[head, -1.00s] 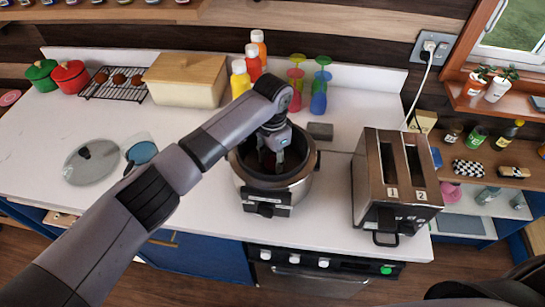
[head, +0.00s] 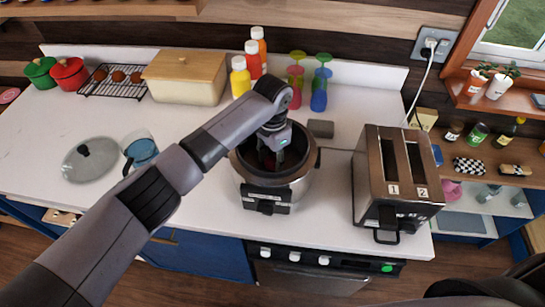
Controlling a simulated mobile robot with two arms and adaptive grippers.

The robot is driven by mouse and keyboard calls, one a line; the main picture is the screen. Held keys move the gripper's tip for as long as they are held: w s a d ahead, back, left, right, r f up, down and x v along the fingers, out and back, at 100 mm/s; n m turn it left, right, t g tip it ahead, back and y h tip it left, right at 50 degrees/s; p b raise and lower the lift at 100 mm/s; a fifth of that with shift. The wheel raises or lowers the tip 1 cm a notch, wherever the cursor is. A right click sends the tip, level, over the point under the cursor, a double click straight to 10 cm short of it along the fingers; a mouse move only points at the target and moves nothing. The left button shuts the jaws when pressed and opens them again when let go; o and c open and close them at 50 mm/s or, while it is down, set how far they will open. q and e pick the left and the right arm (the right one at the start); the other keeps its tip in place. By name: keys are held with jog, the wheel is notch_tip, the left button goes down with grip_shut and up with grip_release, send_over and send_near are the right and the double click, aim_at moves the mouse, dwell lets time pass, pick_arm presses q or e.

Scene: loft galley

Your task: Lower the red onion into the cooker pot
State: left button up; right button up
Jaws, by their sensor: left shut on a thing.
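The cooker pot (head: 276,190) stands on the white counter near its front edge, its lid off and its dark inside open to view. My left gripper (head: 270,162) points down into the pot's mouth, its fingers below the rim level in the picture. It is shut on the red onion (head: 267,158), of which only a small dark reddish part shows between the fingers. The rest of the onion is hidden by the gripper and the pot's shadow. I cannot tell whether the onion touches the pot's bottom. My right gripper is not in view.
A steel toaster (head: 372,185) stands close on the right. A glass lid (head: 89,160) and a blue-filled jug (head: 140,150) are on the left. Bottles (head: 240,78), colored glasses (head: 319,90) and a wooden bread box (head: 186,78) line the back. A small grey block (head: 320,129) lies behind the pot.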

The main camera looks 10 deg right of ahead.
pick_arm(q)
jog(key=o, duration=1.2)
